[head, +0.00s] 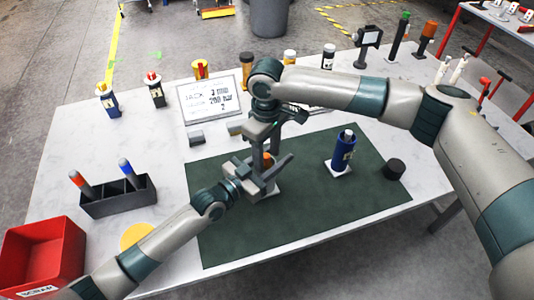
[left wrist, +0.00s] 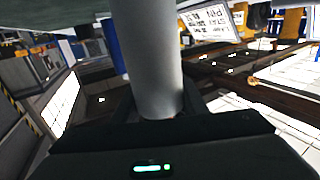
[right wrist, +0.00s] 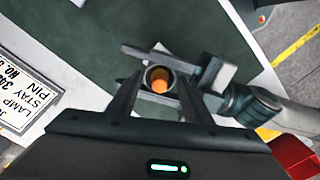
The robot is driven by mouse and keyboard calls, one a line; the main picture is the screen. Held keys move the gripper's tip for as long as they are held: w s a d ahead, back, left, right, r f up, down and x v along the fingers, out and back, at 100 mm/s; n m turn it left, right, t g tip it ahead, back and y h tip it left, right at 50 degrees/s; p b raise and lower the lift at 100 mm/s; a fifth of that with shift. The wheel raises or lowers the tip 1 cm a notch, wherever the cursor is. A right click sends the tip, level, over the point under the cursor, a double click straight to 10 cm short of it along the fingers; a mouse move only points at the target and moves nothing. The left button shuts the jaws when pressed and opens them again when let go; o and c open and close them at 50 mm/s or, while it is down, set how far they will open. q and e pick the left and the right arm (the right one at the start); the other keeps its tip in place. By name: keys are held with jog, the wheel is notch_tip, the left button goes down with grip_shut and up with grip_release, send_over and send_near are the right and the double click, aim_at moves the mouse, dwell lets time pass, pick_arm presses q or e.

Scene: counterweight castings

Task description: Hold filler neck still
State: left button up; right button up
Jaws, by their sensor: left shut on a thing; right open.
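The filler neck is a grey tube with orange inside its open top; it shows in the right wrist view (right wrist: 159,80) and as an upright grey cylinder in the left wrist view (left wrist: 154,60). My left gripper (head: 264,178) is shut around the tube from the side. My right gripper (head: 268,137) is open above it, pointing down, its fingers (right wrist: 160,98) on either side of the tube's mouth with nothing between them.
A sign board (head: 209,98) and several small posts line the back. A dark holder (head: 118,197) and red scrap bin (head: 40,252) are left.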

pick_arm(q)
jog(key=o, duration=1.5)
jog(key=v, duration=1.2)
jog(key=shift+s+d, duration=0.1)
jog(key=shift+s, duration=0.05)
